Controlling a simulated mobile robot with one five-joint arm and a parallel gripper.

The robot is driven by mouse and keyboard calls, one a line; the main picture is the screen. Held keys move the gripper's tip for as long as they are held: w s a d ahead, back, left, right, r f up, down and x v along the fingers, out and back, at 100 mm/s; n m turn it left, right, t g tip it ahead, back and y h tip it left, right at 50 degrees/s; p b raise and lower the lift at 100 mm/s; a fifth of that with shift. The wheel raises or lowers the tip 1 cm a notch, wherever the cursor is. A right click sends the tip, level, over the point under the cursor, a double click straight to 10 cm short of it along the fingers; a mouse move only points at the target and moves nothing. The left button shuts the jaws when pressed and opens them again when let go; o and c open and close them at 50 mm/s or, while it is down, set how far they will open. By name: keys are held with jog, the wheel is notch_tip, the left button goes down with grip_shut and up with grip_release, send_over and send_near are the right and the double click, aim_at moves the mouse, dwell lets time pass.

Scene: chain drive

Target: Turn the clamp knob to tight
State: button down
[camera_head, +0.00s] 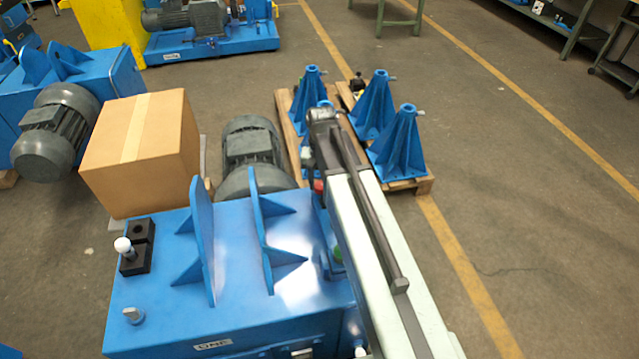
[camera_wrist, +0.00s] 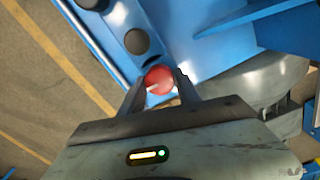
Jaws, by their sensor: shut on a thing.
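The clamp knob is a round red knob with a pale pointer mark (camera_wrist: 159,79), on the blue machine near its edge in the wrist view. My gripper (camera_wrist: 160,86) has one dark finger on each side of the knob and is shut on it. The pale mark points to the lower left in that view. In the head view only a small red patch of the knob (camera_head: 318,185) shows beside my arm, and my arm hides most of the gripper there.
The blue machine (camera_head: 235,315) carries upright ribbed plates (camera_head: 203,235) close to the left of my arm. A grey motor (camera_head: 252,145) and a cardboard box (camera_head: 145,150) stand behind. Blue stands (camera_head: 398,145) sit on a pallet beyond. A black round part (camera_wrist: 136,41) is near the knob.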

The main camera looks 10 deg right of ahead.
aim_at(320, 185)
jog(key=m, duration=0.4)
jog(key=shift+s+m, duration=0.15)
jog(key=shift+m, duration=0.15)
jog(key=m, duration=0.4)
jog(key=shift+m, duration=0.3)
jog(key=m, duration=0.4)
jog(key=shift+m, duration=2)
jog(key=shift+a, duration=0.1)
jog(key=c, duration=1.1)
grip_release()
jog(key=shift+c, duration=0.2)
notch_tip(320, 185, up, 8)
jog(key=p, duration=0.8)
